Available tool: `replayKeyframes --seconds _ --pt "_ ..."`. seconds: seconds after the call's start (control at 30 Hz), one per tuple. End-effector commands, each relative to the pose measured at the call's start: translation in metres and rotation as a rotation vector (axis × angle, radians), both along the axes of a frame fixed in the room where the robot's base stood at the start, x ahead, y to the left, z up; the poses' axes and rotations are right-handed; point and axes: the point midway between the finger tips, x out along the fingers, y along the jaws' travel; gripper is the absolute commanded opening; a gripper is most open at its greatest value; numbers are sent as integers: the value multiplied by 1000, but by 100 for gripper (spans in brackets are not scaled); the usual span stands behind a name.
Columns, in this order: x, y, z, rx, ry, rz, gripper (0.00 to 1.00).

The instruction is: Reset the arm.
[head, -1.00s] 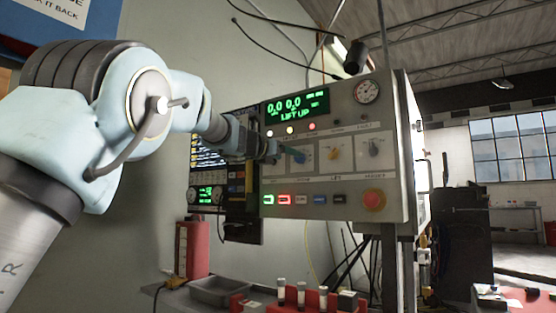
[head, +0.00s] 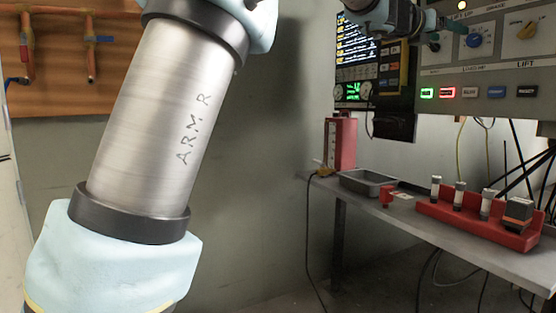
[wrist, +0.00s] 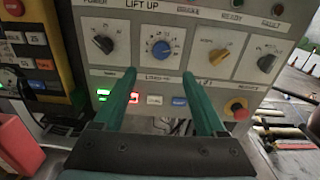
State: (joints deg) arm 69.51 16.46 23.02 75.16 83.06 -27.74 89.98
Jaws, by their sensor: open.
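My arm fills the left of the head view, with a metal link marked "ARM R". My gripper (wrist: 160,98) shows in the wrist view as two green fingers spread apart with nothing between them. It is in front of the grey control panel (wrist: 209,48), and the blue knob (wrist: 161,49) appears beyond and between the fingertips. I cannot tell how far the fingers are from the panel. In the head view the panel (head: 458,76) stands at the upper right, partly cut off by the frame, with the end of my arm before its left part.
A grey bench (head: 388,213) holds a red rack (head: 470,224) with several small pieces, a grey tray (head: 366,183) and a red gauge box (head: 340,143). A red emergency button (wrist: 237,109) is at the panel's lower right. Cables hang below the bench.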

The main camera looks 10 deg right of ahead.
Motion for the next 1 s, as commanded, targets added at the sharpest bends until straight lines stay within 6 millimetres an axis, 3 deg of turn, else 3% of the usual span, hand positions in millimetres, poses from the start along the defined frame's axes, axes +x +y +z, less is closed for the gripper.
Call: replayKeyframes --seconds 0.13,0.27,0.4,0.6,0.8,0.87,1.0 --pt "36 24 -19 -34 154 88 73" --pt "94 73 -58 -119 443 254 73" --pt "149 142 -113 -253 787 468 73" --pt "192 251 -201 -497 1234 790 73" --pt "189 362 -295 -816 1627 1131 73" --pt "179 395 -323 -929 1731 1239 73" --pt "139 466 -386 -1229 1941 1500 73"
